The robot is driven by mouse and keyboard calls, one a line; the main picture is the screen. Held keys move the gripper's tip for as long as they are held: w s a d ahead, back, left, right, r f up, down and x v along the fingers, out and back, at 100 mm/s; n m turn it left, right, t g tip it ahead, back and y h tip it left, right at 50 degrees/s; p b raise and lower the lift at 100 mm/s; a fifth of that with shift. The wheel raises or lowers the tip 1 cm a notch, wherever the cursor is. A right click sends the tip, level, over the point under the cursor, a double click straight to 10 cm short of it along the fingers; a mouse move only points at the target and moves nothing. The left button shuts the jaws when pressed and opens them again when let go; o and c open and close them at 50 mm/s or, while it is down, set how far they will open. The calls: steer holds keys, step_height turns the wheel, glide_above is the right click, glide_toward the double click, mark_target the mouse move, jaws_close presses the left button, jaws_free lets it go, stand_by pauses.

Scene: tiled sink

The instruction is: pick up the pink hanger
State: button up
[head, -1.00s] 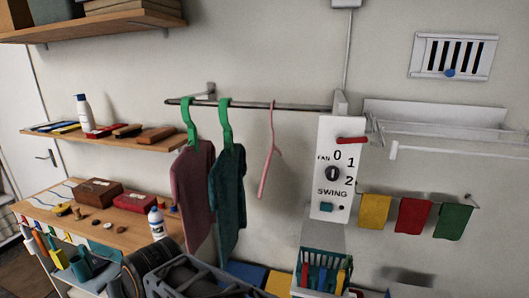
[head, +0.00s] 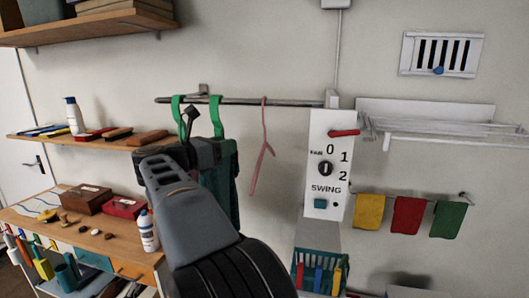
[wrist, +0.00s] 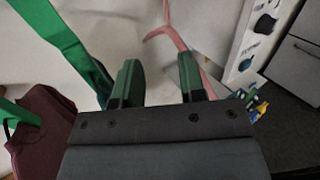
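The pink hanger (head: 263,145) hangs from the metal rail (head: 285,102), to the right of the two green hangers, with nothing on it. In the wrist view the pink hanger (wrist: 166,28) shows ahead of my gripper (wrist: 158,75). Its lower part passes behind and beside the right finger; I cannot tell whether they touch. My gripper is open, with a clear gap between its two dark green fingers. In the head view my arm rises in front of the green hangers, left of the pink one.
Green hangers (head: 216,115) with garments hang close on the left; a maroon garment (wrist: 42,125) shows in the wrist view. A white fan switch panel (head: 325,180) stands right of the pink hanger. A teal basket (head: 319,268) is below. Shelves are at left.

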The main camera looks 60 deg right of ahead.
steer(key=m+p, duration=0.1)
steer(key=p, duration=0.2)
glide_toward(265, 141)
steer(key=d+r, duration=0.1)
steer(key=d, duration=0.4)
steer(key=shift+g, duration=0.3)
steer(key=p+x, duration=0.2)
steer(key=x, duration=0.1)
steer(key=p+x, duration=0.1)
steer(key=x, duration=0.1)
steer(key=shift+s+d+r, duration=0.1)
steer(key=shift+s+r, duration=0.2)
steer(key=shift+s, duration=0.15)
steer(key=shift+f, duration=0.1)
jaws_close()
